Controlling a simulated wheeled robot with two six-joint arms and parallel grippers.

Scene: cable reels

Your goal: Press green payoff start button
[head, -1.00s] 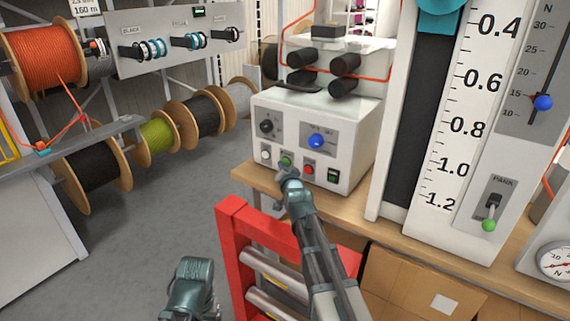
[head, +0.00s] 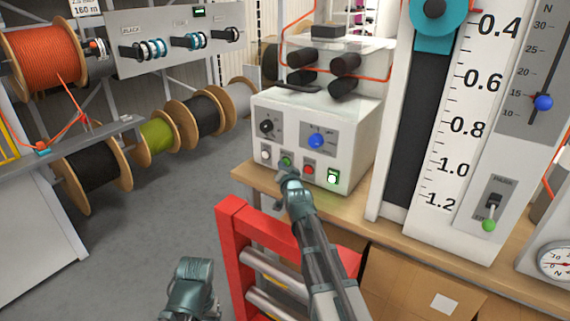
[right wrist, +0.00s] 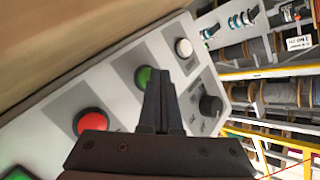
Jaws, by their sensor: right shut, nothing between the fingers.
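The green start button (head: 286,161) is on the front of a white control box, between a white button (head: 265,156) and a red button (head: 308,169). My right gripper (head: 287,174) is shut and empty, its tips just in front of and below the green button. In the right wrist view the shut fingers (right wrist: 159,90) overlap the right edge of the green button (right wrist: 143,77); I cannot tell whether they touch it. A lit green display or switch (head: 333,176) is at the box's lower right. My left gripper (head: 190,285) is at the bottom edge, its jaws unclear.
A red step frame (head: 240,255) stands before the wooden bench (head: 245,178). A tall white scale panel (head: 465,130) with a teal pulley (head: 437,15) is on the right. Cable reels (head: 158,141) line the left shelf. A black knob (head: 267,127) and blue knob (head: 316,141) are above the buttons.

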